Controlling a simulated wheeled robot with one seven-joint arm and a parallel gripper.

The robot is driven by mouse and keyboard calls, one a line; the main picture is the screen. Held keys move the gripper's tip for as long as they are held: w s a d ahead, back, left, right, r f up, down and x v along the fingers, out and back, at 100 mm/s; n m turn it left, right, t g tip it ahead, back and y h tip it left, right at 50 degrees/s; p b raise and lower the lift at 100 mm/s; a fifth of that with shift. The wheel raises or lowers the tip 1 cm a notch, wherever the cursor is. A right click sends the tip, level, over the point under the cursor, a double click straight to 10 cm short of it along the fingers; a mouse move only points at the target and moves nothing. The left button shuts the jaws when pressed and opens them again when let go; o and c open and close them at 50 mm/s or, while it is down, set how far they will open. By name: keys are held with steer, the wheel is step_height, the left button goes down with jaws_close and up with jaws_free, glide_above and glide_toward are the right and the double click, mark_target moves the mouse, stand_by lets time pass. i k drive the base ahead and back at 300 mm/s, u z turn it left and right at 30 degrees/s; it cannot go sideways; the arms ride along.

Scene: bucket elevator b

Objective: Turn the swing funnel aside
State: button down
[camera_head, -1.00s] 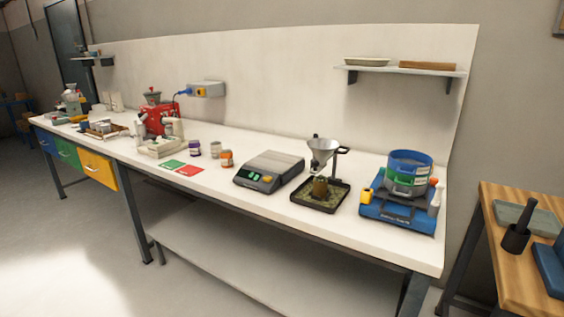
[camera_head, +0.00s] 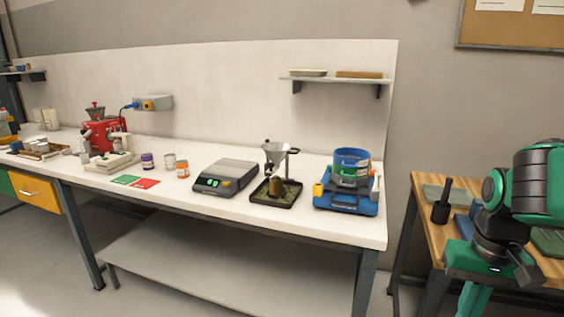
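The swing funnel (camera_head: 275,152) is a grey metal cone on a short arm from a dark post. It hangs above a small brownish cup (camera_head: 276,186) that stands in a black tray (camera_head: 258,197) on the white bench. The funnel looks to be over the cup. My green and black arm shows at the right, with its lower end near my gripper (camera_head: 500,268), in front of the wooden side table and well apart from the funnel. Whether its fingers are open or shut cannot be made out.
A scale (camera_head: 225,176) stands left of the tray, and a blue sieve shaker (camera_head: 345,201) stands close on its right. Small jars (camera_head: 182,169) and a red grinder (camera_head: 100,133) stand further left. A wooden side table (camera_head: 425,205) carries a black pestle and mortar. The bench front is clear.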

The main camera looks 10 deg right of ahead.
mark_target(276, 152)
steer(key=u, duration=0.1)
steer(key=i, duration=1)
steer(key=z, duration=0.1)
